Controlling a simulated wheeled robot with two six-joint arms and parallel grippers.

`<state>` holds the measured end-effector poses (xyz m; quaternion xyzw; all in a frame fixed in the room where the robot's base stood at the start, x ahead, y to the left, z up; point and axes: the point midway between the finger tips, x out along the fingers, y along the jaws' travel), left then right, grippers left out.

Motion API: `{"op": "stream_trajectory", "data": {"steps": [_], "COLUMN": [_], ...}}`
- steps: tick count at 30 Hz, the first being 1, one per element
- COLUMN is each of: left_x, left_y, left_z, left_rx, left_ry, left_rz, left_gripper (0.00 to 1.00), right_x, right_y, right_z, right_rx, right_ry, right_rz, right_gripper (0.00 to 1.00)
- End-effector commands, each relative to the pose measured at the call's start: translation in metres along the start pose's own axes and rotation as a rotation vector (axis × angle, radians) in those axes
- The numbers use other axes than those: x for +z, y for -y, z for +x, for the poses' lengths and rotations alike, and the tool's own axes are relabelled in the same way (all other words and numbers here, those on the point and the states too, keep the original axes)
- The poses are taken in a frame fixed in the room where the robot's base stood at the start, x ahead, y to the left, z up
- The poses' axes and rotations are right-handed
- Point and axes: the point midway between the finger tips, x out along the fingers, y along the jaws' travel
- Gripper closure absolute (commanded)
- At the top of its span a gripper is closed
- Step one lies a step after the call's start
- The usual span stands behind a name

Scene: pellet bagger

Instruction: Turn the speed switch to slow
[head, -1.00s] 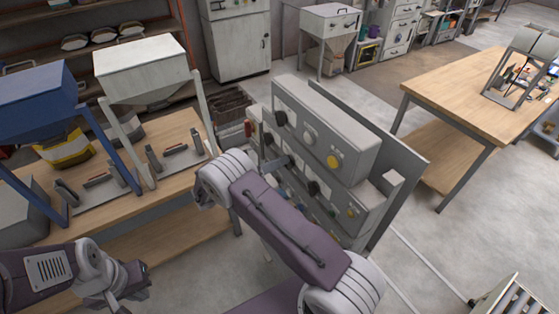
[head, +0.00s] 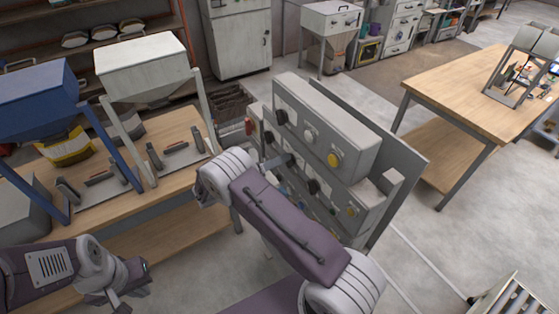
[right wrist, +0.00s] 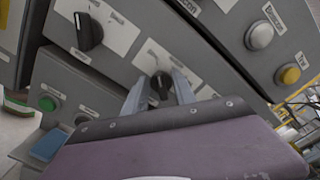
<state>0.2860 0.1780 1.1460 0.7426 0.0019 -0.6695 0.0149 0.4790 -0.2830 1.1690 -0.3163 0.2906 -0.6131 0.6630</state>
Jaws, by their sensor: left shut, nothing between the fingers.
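A grey control panel (head: 345,145) with black rotary switches stands in the middle of the head view. In the right wrist view, one black switch knob (right wrist: 162,86) sits beside a pale label that I cannot read clearly. My right gripper (right wrist: 158,90) is open, its two fingers near the panel on either side of that knob, with gaps visible. I cannot tell how deep they reach. Another black knob (right wrist: 87,32) is to the upper left. In the head view the right arm partly hides the panel. My left gripper (head: 130,292) is shut and empty at the lower left.
The panel also carries a white button (right wrist: 259,35), a yellow button (right wrist: 289,75) and a green button (right wrist: 48,103). A workbench (head: 170,205) with blue and white hoppers stands left. A wooden table (head: 475,95) is at right. Grey floor between is open.

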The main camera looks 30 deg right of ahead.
Motion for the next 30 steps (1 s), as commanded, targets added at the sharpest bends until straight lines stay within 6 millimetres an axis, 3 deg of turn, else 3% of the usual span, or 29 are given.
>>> {"op": "stream_trajectory", "data": {"steps": [10,21,30], "left_x": [0.001,0.004,0.004], "left_y": [0.0,0.001,0.001], "left_z": [0.005,0.042,0.043], "left_rx": [0.0,0.0,0.0], "left_ry": [0.0,0.0,0.0], "left_rz": [0.0,0.0,0.0], "left_gripper": [1.0,1.0,1.0], "right_x": [-0.002,-0.003,0.0], "right_y": [-0.002,-0.004,0.0], "right_z": [-0.005,-0.079,-0.091], "right_rx": [0.002,0.003,0.001], "right_ry": [0.0,0.0,-0.001], "right_rz": [0.002,0.003,0.0], "right_gripper": [0.66,0.66,0.66]}}
